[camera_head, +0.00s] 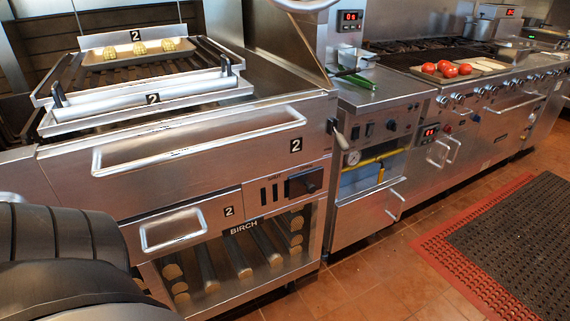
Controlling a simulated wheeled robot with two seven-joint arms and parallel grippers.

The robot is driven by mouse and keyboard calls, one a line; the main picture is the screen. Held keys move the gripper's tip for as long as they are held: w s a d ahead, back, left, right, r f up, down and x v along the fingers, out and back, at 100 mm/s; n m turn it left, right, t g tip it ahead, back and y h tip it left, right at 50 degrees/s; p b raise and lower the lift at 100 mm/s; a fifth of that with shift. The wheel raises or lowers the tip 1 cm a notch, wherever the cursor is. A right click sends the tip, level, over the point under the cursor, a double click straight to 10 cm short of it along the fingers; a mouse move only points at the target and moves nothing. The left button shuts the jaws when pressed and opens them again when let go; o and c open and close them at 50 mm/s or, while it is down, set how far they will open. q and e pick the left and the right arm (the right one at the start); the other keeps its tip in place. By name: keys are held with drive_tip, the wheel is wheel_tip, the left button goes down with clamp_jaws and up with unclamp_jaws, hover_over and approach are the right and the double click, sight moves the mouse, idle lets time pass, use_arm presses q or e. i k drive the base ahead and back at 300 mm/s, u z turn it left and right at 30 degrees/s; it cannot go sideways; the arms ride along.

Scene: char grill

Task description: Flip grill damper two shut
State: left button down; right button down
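The grill (75,200) is a steel unit filling the left half of the head view, with several number 2 labels on it. Its front has a long bar handle (200,143) and a smaller panel with a looped handle (173,230) beside a 2 label. Right of that panel is a plate with dark vertical slots and a black knob (304,183). I cannot tell for sure which of these is damper two, or its setting. Neither gripper is in view.
A tilted rack (150,100) and a tray with corn-like pieces sit on top of the grill. Logs lie in the open bay below. A counter with a green vegetable (358,81) and tomatoes (447,69) on a board stand right. The floor (350,285) in front is clear, with mats.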

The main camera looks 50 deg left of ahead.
sight(309, 183)
drive_tip(key=u, duration=1)
drive_tip(key=i, duration=0.85)
drive_tip(key=u, duration=0.8)
